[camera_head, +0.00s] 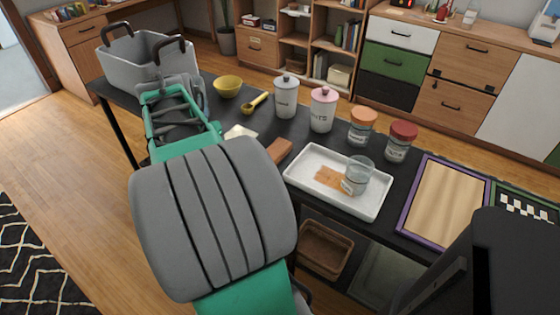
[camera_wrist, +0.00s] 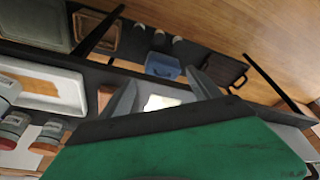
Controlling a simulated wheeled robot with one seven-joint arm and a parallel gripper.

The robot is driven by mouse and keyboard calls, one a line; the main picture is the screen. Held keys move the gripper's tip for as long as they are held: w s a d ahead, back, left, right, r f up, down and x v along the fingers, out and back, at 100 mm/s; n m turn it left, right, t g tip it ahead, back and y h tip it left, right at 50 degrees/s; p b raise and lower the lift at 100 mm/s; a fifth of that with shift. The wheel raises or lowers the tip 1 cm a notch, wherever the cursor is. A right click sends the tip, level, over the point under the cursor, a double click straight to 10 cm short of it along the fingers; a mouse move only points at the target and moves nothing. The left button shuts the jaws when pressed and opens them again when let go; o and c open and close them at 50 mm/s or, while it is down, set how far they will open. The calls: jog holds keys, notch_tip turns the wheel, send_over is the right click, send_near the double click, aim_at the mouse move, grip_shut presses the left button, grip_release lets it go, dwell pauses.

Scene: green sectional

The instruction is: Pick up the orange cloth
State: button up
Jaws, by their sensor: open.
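The orange cloth (camera_head: 331,178) looks like a flat orange-brown patch lying in the white tray (camera_head: 300,180) on the dark table. A clear glass jar (camera_head: 357,175) stands at its right edge and hides part of it. In the wrist view the tray (camera_wrist: 72,92) is at the left, with the orange patch (camera_wrist: 38,86) inside. My gripper (camera_wrist: 165,86) is open, its two dark fingers spread apart with nothing held. A cream-coloured item (camera_wrist: 160,103) shows between the fingers, farther off. The gripper is well to the side of the tray. My arm hides its fingers in the head view.
A brown block (camera_head: 279,150) lies beside the tray. Two lidded canisters (camera_head: 286,98) (camera_head: 322,112) and two jars (camera_head: 361,128) (camera_head: 401,142) stand behind it. A grey basket (camera_head: 140,65), yellow bowl (camera_head: 228,87) and scoop (camera_head: 258,101) are at the left. A purple-framed board (camera_head: 440,205) lies right.

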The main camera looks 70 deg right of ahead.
aim_at(276, 149)
jog(key=shift+o, duration=1.2)
jog(key=s+d+m, duration=0.2)
jog(key=s+d, duration=0.1)
jog(key=d, duration=0.2)
jog(key=s+d+f+m+g+b, duration=0.1)
jog(key=s+d+m, duration=0.1)
jog(key=s+d, duration=0.1)
jog(key=s+d+m+h, duration=0.1)
jog(key=s+d+m, duration=0.1)
jog(key=s+d, duration=0.2)
jog(key=shift+d+f+m+g, duration=0.15)
jog(key=shift+d, duration=0.5)
jog(key=shift+d+f+m+g, duration=0.1)
jog(key=shift+d+m+g, duration=0.05)
jog(key=shift+d, duration=0.5)
jog(key=x, duration=0.2)
jog(key=b+x, duration=0.1)
jog(key=x, duration=0.4)
jog(key=shift+s+d, duration=0.25)
jog(key=shift+d, duration=0.05)
jog(key=c, duration=1.5)
jog(key=shift+o, duration=0.2)
jog(key=shift+r, duration=0.1)
